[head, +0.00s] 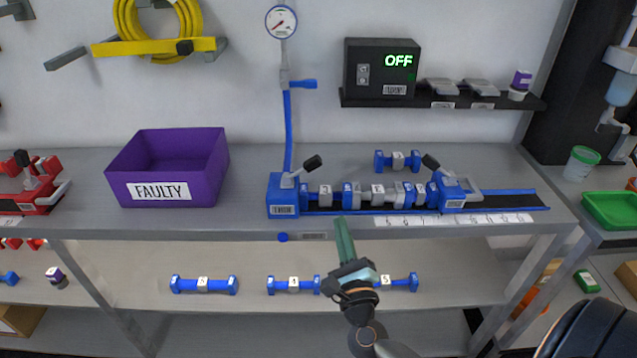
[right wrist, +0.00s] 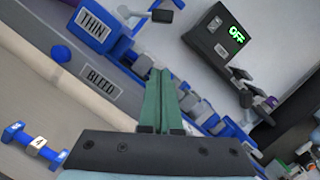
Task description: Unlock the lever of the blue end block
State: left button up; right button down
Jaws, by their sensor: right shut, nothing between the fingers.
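A blue rail fixture on the bench has a blue block at each end. The left block (head: 283,197) carries a lever with a black knob (head: 312,162), tilted up to the right. The right block (head: 453,192) carries a lever with a black knob (head: 430,161), tilted up to the left. Several blue and grey pieces sit in a row between the blocks. My right gripper (head: 341,222) is shut and empty at the bench's front edge, below the row and apart from both levers. Its green fingers also show in the right wrist view (right wrist: 161,80). My left gripper is not in view.
A purple FAULTY bin (head: 205,180) stands left of the fixture. A blue pipe (head: 288,130) rises from the left block to a gauge (head: 281,22). A loose blue piece (head: 383,160) lies behind the row. A blue knob (right wrist: 60,53) and a BLEED label (right wrist: 102,82) are on the front edge.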

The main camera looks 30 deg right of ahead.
aim_at(302, 169)
jog(key=shift+d, duration=0.1)
jog(key=x, duration=0.3)
jog(key=p+x, duration=0.1)
jog(key=x, duration=0.6)
jog(key=shift+w+r, duration=0.15)
jog(key=shift+r, duration=0.15)
jog(key=shift+w+a+r+p, duration=0.15)
jog(key=shift+a+r+p, duration=0.15)
jog(key=shift+r+p, duration=0.25)
jog(key=shift+w+a+r+p, duration=0.1)
jog(key=shift+a+r+p, duration=0.3)
jog(key=shift+r, duration=0.15)
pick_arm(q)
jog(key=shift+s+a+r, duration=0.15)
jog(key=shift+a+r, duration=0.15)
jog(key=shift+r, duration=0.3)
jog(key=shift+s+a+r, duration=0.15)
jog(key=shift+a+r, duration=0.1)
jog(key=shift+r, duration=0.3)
pick_arm(e)
jog(key=shift+w+a+r, duration=0.15)
jog(key=shift+a+r, duration=0.1)
jog(key=shift+r, duration=0.05)
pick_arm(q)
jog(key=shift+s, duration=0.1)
